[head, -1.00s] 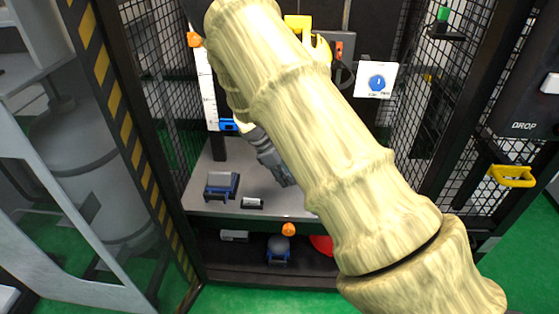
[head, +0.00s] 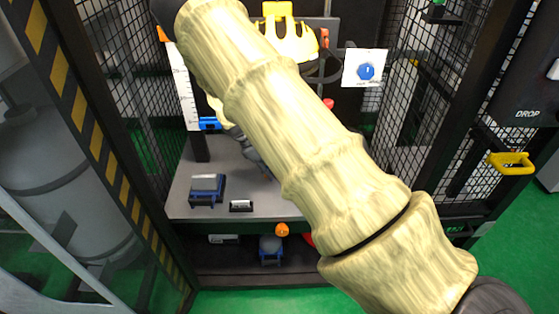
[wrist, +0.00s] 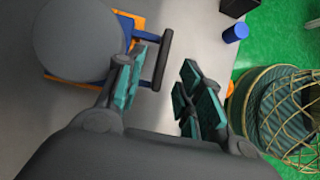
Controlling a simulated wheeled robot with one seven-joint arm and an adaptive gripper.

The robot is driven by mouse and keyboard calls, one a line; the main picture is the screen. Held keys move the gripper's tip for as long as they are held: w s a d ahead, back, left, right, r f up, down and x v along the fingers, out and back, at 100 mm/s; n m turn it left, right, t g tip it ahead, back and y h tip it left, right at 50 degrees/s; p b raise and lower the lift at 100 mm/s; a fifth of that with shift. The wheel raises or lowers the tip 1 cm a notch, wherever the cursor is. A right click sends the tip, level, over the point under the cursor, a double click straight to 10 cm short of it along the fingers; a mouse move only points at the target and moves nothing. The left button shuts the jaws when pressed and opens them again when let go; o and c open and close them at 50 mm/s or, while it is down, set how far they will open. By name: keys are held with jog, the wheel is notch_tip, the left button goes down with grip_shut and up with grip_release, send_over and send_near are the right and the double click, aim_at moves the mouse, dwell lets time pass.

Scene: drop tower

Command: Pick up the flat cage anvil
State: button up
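A blue block with a flat grey top (head: 206,188) stands on the left of the grey tower base plate. It looks like the flat anvil, though its small label plate (head: 241,206) is too small to read. My gripper is mostly hidden behind my arm in the head view. In the wrist view my gripper (wrist: 160,85) is open, with teal pads apart and nothing held. A round grey-topped piece (wrist: 78,38) on a blue and orange base lies at upper left there. Its dark handle bar (wrist: 165,58) shows between and beyond the fingers, nearer the left one.
A domed grey piece on a blue base (head: 270,248) sits on the lower shelf. Mesh walls and black posts enclose the tower. A yellow handle (head: 511,163) is at right. The wrist view shows a blue cylinder (wrist: 236,32) and a wire basket (wrist: 285,118) beside the plate.

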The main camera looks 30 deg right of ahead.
jog(key=shift+x, duration=2.55)
jog(key=shift+s+d, duration=0.1)
grip_shut()
jog(key=shift+r, duration=0.15)
